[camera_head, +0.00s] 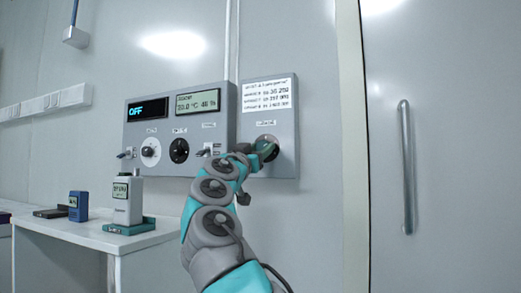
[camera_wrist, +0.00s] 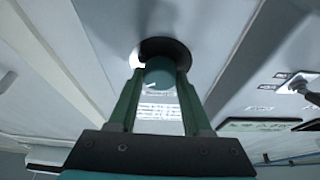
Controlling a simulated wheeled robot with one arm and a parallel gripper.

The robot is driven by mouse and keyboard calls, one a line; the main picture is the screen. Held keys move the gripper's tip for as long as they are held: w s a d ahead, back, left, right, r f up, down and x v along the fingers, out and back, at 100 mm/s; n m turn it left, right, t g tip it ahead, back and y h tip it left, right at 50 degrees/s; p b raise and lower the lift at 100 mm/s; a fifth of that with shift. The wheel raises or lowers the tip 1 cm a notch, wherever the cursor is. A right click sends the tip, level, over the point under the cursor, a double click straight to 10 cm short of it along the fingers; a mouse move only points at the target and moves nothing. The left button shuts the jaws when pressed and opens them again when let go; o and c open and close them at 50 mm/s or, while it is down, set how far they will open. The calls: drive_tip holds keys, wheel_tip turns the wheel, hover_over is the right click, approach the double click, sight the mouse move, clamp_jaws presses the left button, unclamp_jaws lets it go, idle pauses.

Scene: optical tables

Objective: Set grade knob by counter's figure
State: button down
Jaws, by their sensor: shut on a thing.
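The grade knob (camera_head: 270,143) is a dark round knob on the grey right-hand wall panel (camera_head: 285,167), under a white card (camera_head: 267,94) with printed rows of figures. My gripper (camera_head: 260,151) reaches it from the left and partly hides it. In the wrist view, the two green fingers of my gripper (camera_wrist: 160,78) stand on either side of the knob's teal cap (camera_wrist: 160,72) and are shut on it. The knob's pointer position cannot be read. A white handheld device with a small display (camera_head: 121,190), possibly the counter, stands on a green base; its figure is too small to read.
The left panel (camera_head: 130,168) has an OFF display (camera_head: 148,110), a greenish readout (camera_head: 198,101), a white knob (camera_head: 150,152), a black knob (camera_head: 179,151) and switches. A white table (camera_head: 75,232) also holds a blue device (camera_head: 78,206). A door handle (camera_head: 407,165) is at right.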

drive_tip(key=shift+n, duration=0.3)
drive_tip(key=n+y+b, duration=0.1)
drive_tip(key=n+y, duration=0.1)
drive_tip(key=n, duration=0.1)
drive_tip(key=shift+s+d+n+t, duration=0.1)
drive_tip(key=shift+n+t, duration=0.2)
drive_tip(key=shift+n, duration=0.1)
drive_tip(key=n+y+p, duration=0.1)
drive_tip(key=n+y, duration=0.1)
drive_tip(key=n, duration=0.2)
drive_tip(key=shift+r, duration=0.2)
drive_tip(key=n+y+p, duration=0.1)
drive_tip(key=n+p, duration=0.1)
drive_tip(key=n+y+p, duration=0.1)
drive_tip(key=n+p, duration=0.2)
drive_tip(key=shift+r+y, duration=0.2)
drive_tip(key=shift+y, duration=0.1)
drive_tip(key=shift+n+g+y+p, duration=0.3)
drive_tip(key=shift+n+g+p, duration=0.1)
drive_tip(key=shift+n+p, duration=0.5)
drive_tip(key=shift+f+n+p, duration=0.3)
drive_tip(key=shift+n+p, duration=0.4)
drive_tip(key=shift+p, duration=0.05)
drive_tip(key=shift+c, duration=1.7)
unclamp_jaws()
